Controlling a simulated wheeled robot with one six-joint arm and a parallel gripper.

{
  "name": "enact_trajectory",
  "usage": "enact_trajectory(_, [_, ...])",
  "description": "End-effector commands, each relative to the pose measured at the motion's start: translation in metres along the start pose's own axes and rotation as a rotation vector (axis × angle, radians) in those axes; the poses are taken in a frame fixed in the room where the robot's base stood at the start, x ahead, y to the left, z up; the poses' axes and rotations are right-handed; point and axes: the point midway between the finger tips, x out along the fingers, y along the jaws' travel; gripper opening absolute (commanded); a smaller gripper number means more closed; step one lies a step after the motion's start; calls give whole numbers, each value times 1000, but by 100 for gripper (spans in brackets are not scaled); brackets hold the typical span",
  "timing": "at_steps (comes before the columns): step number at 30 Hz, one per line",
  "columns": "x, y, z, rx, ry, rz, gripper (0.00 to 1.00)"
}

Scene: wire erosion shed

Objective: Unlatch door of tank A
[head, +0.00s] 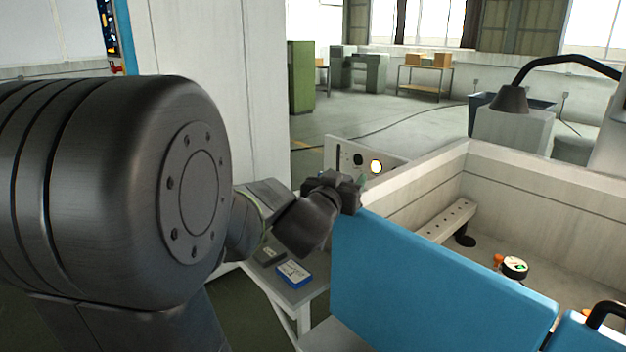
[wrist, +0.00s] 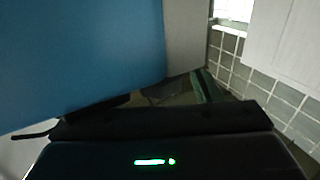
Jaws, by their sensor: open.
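A tank with pale walls (head: 545,185) stands at the right in the head view. Its front carries a blue door panel (head: 430,280), which looks upright and closed. A blue surface also fills the upper left of the wrist view (wrist: 80,60). My gripper (head: 345,188) is at the upper left corner of the blue panel, open, with nothing seen in it. Its fingertips are small and dark, and I cannot tell whether they touch the panel. No latch or tank letter is clearly visible. My gripper's dark body with a green light crosses the bottom of the wrist view.
A second blue panel (head: 588,332) with a black handle (head: 606,312) is at the lower right. A small table (head: 306,291) holding a blue-edged device (head: 294,273) stands below my arm. A control panel (head: 345,150) with a lit round button is behind my gripper.

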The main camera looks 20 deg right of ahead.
Motion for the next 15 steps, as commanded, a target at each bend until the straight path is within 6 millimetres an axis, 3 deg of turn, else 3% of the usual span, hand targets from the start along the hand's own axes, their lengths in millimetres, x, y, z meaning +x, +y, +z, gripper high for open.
enact_trajectory(8, [2, 0, 0, 0, 0, 0, 58])
enact_trajectory(15, [1, 0, 0, 0, 0, 0, 15])
